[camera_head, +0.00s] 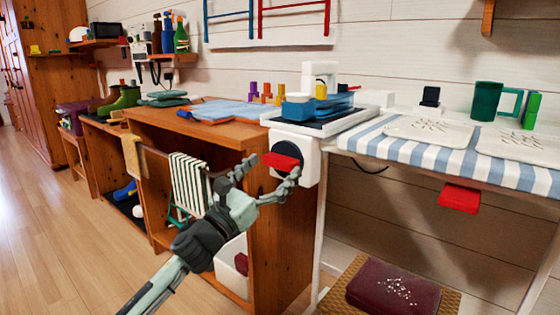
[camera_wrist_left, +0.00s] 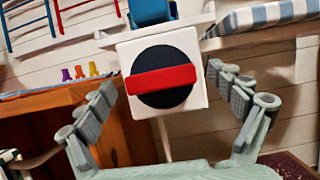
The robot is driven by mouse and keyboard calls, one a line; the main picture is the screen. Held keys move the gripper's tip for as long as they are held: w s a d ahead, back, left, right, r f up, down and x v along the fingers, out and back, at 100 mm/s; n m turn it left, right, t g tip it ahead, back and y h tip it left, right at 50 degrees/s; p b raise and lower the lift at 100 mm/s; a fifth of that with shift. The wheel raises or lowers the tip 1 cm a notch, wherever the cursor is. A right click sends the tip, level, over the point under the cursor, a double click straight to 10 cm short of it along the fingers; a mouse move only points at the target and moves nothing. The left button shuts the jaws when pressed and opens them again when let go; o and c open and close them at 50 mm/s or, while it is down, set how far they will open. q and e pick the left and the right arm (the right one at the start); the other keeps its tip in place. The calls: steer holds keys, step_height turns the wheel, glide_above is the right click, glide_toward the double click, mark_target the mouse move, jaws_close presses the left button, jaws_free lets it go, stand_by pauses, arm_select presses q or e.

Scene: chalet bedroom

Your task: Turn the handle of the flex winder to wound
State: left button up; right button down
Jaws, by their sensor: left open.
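The flex winder is a white box (camera_head: 308,160) on the front of the white bench, with a black round dial (camera_wrist_left: 165,57) on its face. Its red bar handle (camera_head: 281,161) lies across the dial, roughly level; in the left wrist view the handle (camera_wrist_left: 160,80) tilts slightly up to the right. My left gripper (camera_head: 270,172) is open in front of the winder. In the left wrist view its two fingers stand apart on either side of the dial, with the handle between them. I cannot tell whether either finger touches it. My right gripper is not in view.
A wooden cabinet (camera_head: 280,225) stands just left of the winder, with a striped towel (camera_head: 189,181) hanging there. A red block (camera_head: 459,198) hangs under the striped bench top at right. A dark red cushion (camera_head: 392,288) lies low at right. The floor at left is clear.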

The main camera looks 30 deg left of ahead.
arm_select(q)
steer(key=shift+x, duration=1.35)
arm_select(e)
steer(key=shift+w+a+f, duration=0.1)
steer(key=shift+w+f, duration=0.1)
arm_select(q)
steer(key=c, duration=1)
steer(key=shift+c, duration=0.2)
steer(key=shift+n, duration=0.3)
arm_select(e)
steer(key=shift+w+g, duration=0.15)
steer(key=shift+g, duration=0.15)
